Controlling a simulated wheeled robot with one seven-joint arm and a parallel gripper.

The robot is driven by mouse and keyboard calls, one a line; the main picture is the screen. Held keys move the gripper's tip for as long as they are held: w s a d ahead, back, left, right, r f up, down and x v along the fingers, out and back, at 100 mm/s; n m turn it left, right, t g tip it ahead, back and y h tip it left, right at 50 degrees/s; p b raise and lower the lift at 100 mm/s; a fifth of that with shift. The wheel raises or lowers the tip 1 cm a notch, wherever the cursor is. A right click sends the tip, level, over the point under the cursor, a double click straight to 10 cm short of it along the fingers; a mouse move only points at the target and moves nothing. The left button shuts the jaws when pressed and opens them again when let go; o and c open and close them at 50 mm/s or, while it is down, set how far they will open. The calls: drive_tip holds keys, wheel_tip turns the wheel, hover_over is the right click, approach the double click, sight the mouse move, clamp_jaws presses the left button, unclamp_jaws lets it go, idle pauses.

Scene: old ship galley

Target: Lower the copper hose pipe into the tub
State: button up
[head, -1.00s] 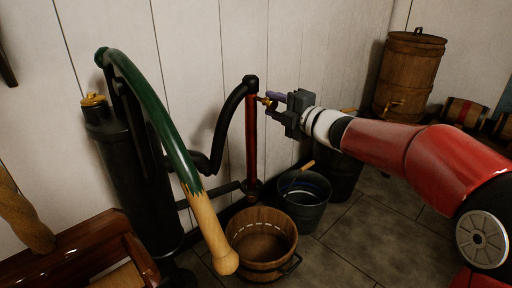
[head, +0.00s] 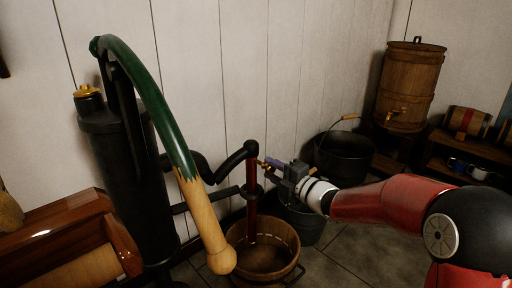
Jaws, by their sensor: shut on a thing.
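The copper hose pipe (head: 252,215) is an upright reddish tube below the bend of a black hose (head: 236,160). It passes through a dark ring, and its lower end shows inside the wooden tub (head: 289,237), near the tub's back left. Whether the end touches the bottom is too dark to tell.
A black pump (head: 125,185) with a green and wooden handle (head: 205,220) stands at left, the handle hanging close to the tub. A dark bucket (head: 303,222) stands behind the tub. A black cauldron (head: 345,155) and a barrel (head: 408,85) are at the right.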

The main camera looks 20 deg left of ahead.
wheel_tip(320, 180, down, 14)
drive_tip(key=shift+f, duration=0.15)
drive_tip(key=o, duration=1.1)
drive_tip(key=shift+d, duration=0.1)
drive_tip(key=v, duration=1)
drive_tip(key=shift+s+d, duration=0.2)
drive_tip(key=shift+d, duration=0.15)
